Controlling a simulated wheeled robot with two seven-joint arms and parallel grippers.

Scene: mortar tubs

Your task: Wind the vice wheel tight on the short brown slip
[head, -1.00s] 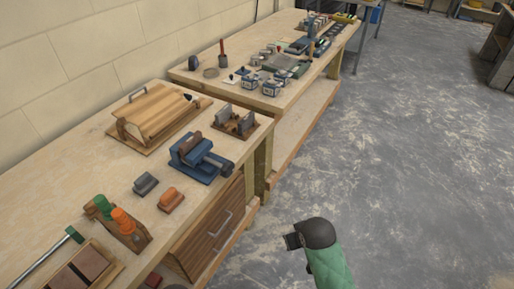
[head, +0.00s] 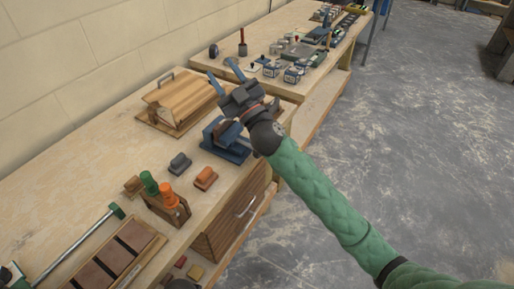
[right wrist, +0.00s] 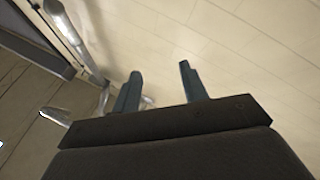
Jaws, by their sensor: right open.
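The blue vice (head: 234,154) sits near the front edge of the near bench. A brown piece shows at its jaws, partly covered by my right arm; I cannot tell whether it is the short slip. The vice wheel is hidden behind my right wrist. My right gripper (head: 224,73) is open and empty, held above and beyond the vice with its fingers pointing up and to the left. My left gripper is out of view.
A grey block (head: 180,163) and an orange block (head: 205,178) lie left of the vice. A wooden holder (head: 165,207) with green and orange handles stands nearer. A slatted wooden board (head: 180,105) lies behind. The second bench (head: 290,92) carries several small items.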

